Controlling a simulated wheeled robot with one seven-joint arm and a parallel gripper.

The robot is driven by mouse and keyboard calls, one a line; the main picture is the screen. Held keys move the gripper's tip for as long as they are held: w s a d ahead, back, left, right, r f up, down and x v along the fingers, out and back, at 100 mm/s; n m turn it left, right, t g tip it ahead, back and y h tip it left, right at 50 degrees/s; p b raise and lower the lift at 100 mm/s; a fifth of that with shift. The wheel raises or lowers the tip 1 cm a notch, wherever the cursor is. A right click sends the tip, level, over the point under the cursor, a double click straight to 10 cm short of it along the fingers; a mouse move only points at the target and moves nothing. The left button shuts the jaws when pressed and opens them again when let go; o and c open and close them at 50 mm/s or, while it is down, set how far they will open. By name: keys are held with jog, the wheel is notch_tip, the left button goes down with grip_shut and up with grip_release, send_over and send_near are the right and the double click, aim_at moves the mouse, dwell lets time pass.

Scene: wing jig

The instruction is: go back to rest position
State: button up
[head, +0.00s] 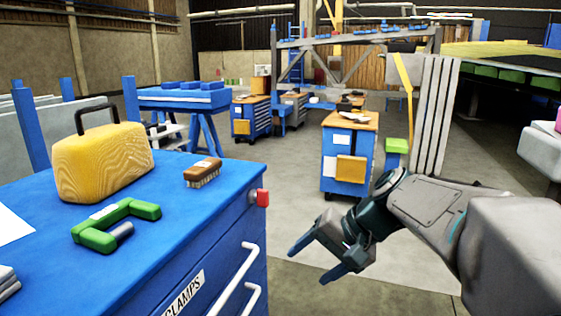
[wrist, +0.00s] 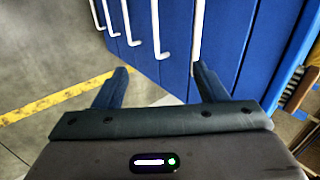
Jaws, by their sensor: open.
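My gripper (head: 312,262) is open and empty in the head view, its two blue fingers spread apart. It hangs in the air to the right of the blue cabinet (head: 170,237), clear of its top. In the wrist view my gripper (wrist: 160,85) also shows open, with only floor and the blue drawer fronts (wrist: 190,35) with white handles beyond the fingers. Nothing is held between the fingers.
On the cabinet top are a yellow case (head: 103,165), a brush (head: 203,172) and a green clamp (head: 115,224). A red knob (head: 263,198) sticks out at its corner. A blue cart (head: 347,150) stands farther back. Open floor (head: 285,215) lies between.

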jog(key=s+d+r+n+h+p, duration=0.3)
jog(key=s+d+h+p, duration=0.4)
jog(key=s+p, duration=0.6)
jog(key=shift+s+d+r, duration=0.2)
jog(key=shift+d+r, duration=0.45)
jog(key=shift+d, duration=0.05)
